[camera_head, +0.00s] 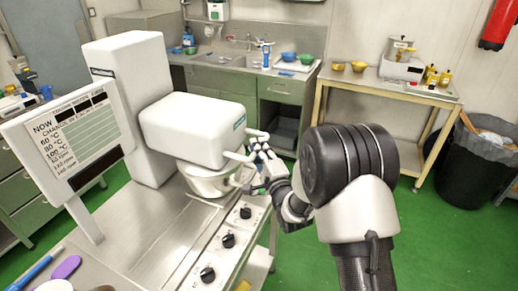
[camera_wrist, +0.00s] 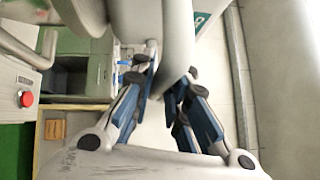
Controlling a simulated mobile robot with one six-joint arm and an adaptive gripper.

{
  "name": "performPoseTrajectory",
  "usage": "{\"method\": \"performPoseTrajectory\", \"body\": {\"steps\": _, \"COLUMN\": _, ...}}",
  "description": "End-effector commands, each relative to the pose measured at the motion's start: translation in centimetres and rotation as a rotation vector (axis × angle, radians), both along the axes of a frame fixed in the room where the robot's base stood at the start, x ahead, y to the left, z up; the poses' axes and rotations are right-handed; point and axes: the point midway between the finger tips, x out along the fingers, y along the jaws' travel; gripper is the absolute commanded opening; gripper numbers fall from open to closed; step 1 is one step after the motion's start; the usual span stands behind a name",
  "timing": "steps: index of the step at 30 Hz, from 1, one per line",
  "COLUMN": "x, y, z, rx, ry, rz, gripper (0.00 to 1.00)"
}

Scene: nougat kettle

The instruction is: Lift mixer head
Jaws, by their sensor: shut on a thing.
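The white mixer head (camera_head: 190,122) is a rounded block above a pale kettle bowl (camera_head: 203,184) on the steel bench. It looks roughly level, low over the bowl. White bar handles (camera_head: 240,156) stick out at its right front. My gripper (camera_head: 262,160) is at these handles, coming from the right. In the wrist view my gripper (camera_wrist: 164,88) has its blue-padded fingers on either side of a rounded white handle bar (camera_wrist: 177,45), shut on it. My arm partly hides the handle and gripper contact in the head view. The inside of the bowl is hidden.
A sign panel (camera_head: 72,138) stands left of the mixer. Black knobs (camera_head: 228,240) line the bench front, with a red button (camera_wrist: 26,99) in the wrist view. A side table (camera_head: 385,88) and a black bin (camera_head: 470,165) stand at right. Green floor lies between.

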Motion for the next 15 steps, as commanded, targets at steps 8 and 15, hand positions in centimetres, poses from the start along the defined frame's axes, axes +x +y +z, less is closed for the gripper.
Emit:
{"method": "performPoseTrajectory", "body": {"steps": 8, "x": -0.01, "y": 0.0, "z": 0.0, "rx": 0.0, "ry": 0.0, "rz": 0.0, "gripper": 0.0}}
{"method": "performPoseTrajectory", "body": {"steps": 15, "x": 0.0, "y": -0.01, "z": -0.01, "rx": 0.0, "ry": 0.0, "rz": 0.0, "gripper": 0.0}}
